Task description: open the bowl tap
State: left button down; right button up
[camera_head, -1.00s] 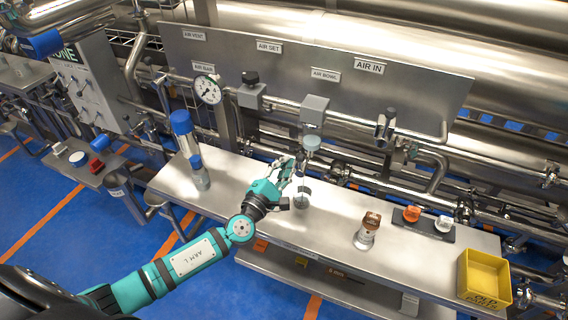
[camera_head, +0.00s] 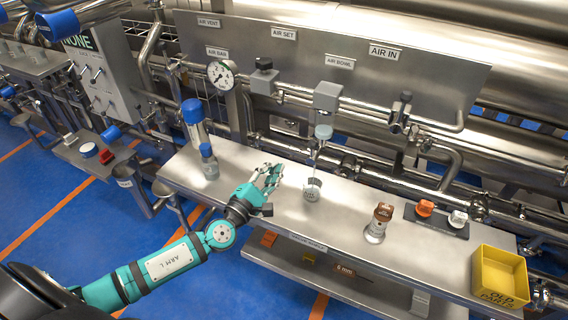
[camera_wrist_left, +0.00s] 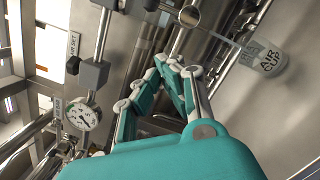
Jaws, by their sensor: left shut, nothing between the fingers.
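The grey AIR BOWL unit (camera_head: 327,97) is on the pipe below its label, with a pale round bowl (camera_head: 323,132) under it. The tap at the bowl's underside is too small to make out. A thin pale streak runs from the bowl down to a clear cup (camera_head: 312,190) on the bench; I cannot tell whether it is liquid or a tube. The cup, marked AIR CUP, also shows in the left wrist view (camera_wrist_left: 268,60). My left gripper (camera_head: 271,176) is shut and empty, left of the cup and apart from it. My right gripper is not in view.
The steel bench (camera_head: 345,206) has free room right of the cup. Blue-capped cylinders (camera_head: 197,125) stand left of my gripper. A brown-topped bottle (camera_head: 377,224), a dark tray (camera_head: 437,222) with orange and white parts, and a yellow bin (camera_head: 500,276) are right. A gauge (camera_head: 221,74) hangs behind.

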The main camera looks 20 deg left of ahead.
pick_arm(q)
jog(key=s, duration=0.4)
jog(key=shift+s+a+f+b, duration=0.15)
jog(key=shift+a+f+b, duration=0.05)
jog(key=shift+a+b, duration=0.15)
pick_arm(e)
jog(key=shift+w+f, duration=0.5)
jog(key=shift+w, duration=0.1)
pick_arm(q)
jog(key=shift+f, duration=0.1)
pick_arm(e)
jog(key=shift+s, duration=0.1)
